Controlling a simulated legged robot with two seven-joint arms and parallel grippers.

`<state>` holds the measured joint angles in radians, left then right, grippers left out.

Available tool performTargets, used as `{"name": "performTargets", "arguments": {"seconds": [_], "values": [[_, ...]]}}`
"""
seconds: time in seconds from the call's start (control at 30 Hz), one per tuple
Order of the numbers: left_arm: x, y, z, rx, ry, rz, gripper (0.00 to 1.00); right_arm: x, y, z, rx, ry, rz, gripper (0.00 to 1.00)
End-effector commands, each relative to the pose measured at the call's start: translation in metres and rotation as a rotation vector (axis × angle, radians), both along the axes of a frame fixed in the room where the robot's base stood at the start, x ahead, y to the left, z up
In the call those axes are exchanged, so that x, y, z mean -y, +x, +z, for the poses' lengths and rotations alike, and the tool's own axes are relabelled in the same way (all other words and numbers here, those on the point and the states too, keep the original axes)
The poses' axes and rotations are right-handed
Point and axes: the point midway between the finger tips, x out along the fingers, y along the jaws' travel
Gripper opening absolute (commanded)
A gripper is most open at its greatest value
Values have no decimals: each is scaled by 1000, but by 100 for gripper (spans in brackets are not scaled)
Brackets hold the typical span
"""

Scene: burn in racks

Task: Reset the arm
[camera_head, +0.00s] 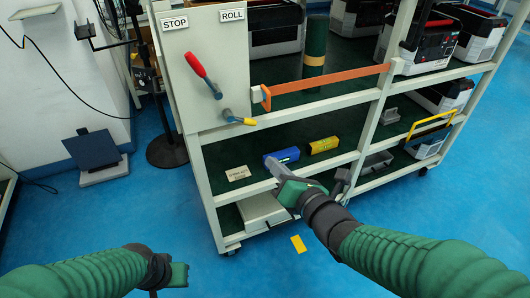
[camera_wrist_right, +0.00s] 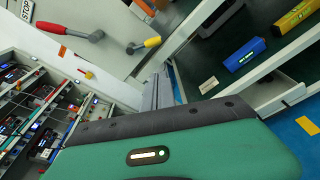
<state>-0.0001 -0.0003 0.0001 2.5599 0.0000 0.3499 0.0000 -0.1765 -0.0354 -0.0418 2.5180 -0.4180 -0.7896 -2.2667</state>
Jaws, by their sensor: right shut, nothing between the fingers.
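My right gripper (camera_head: 275,168) is shut and empty in front of the rack's middle shelf, near the blue box. Its closed fingers (camera_wrist_right: 158,92) also show in the right wrist view, with nothing held. My left gripper (camera_head: 178,275) is low at the bottom left over the blue floor; its fingers cannot be made out. The rack (camera_head: 214,190) has a side panel with a red-handled lever (camera_head: 200,72) and a yellow-handled lever (camera_head: 238,119), below STOP and ROLL labels.
A blue box (camera_head: 288,155), a yellow box (camera_head: 323,145) and a small beige card (camera_head: 238,173) lie on the middle shelf. An orange bar (camera_head: 325,81) crosses the rack front. A yellow floor mark (camera_head: 298,243) lies below.

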Motion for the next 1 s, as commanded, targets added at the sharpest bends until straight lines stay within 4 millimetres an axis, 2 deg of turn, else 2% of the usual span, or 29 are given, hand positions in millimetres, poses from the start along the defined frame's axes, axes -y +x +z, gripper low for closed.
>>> {"name": "performTargets", "arguments": {"seconds": [0.23, 0.37, 0.47, 0.53, 0.6, 0.7, 0.87, 1.0], "values": [[0, 0, 2, -1, 0, 0, 0, 5, -7, -2, -15, 13, -8, 0], [0, 0, 1, -1, 0, 0, 0, 25, -6, -29, -199, 181, -126, 0], [0, 0, 2, -1, 0, 0, 0, 56, -13, -72, -472, 470, -355, 0], [0, 0, 2, -1, 0, 0, 0, 79, -27, -105, -662, 716, -576, 0], [0, 0, 2, -1, 0, 0, 0, 97, -45, -134, -807, 952, -806, 0], [0, 0, 2, -1, 0, 0, 0, 115, -75, -164, -934, 1241, -1119, 0], [0, 0, 2, -1, 0, 0, 0, 129, -122, -196, -1000, 1604, -1576, 0], [0, 0, 2, -1, 0, 0, 0, 133, -161, -213, -948, 1858, -1961, 0]]}}
